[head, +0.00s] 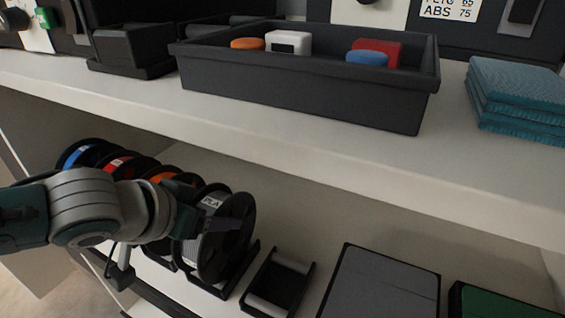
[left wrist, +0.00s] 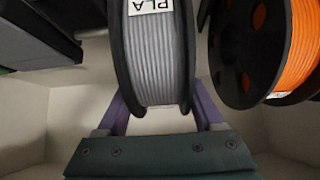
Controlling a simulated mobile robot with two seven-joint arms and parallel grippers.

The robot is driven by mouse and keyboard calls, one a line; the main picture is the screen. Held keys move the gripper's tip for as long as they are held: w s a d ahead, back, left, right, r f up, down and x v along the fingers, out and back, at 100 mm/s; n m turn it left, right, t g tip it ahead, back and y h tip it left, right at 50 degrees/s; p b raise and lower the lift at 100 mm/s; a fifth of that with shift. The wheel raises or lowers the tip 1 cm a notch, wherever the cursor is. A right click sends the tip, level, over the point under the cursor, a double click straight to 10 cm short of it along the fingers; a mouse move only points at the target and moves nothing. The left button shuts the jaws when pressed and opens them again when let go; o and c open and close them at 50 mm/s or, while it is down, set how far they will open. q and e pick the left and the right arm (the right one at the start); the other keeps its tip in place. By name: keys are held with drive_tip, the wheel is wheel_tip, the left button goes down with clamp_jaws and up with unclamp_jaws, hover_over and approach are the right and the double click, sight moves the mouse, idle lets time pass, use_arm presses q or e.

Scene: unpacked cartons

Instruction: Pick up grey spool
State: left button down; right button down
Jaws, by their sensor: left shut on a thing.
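The grey spool (head: 190,251), with black flanges and a white PLA label, stands upright at the right end of a row of spools on the lower shelf in the head view. In the left wrist view the grey spool (left wrist: 160,58) fills the upper middle. My left gripper (head: 222,228) reaches in from the left. Its purple fingers (left wrist: 160,112) lie on either side of the spool and are shut on it. The spool still appears low in its black holder. My right gripper is not in view.
An orange spool (left wrist: 291,45) stands close beside the grey one; red (head: 119,165) and blue (head: 85,156) spools are farther left. An empty black holder (head: 278,282) sits to the right, then a grey-topped box (head: 385,287). The upper shelf (head: 300,135) overhangs, carrying a black bin (head: 300,92) and teal cloths (head: 515,95).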

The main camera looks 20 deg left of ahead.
use_arm(q)
wheel_tip(320, 180, up, 4)
drive_tip(key=shift+r+p, duration=0.1)
drive_tip(key=shift+p, duration=1.15)
drive_tip(key=s+a+p, duration=0.1)
drive_tip(key=s+p, duration=0.2)
drive_tip(key=s, duration=1.5)
drive_tip(key=shift+a+f, duration=0.25)
drive_tip(key=shift+f, duration=0.05)
drive_tip(key=shift+w, duration=0.1)
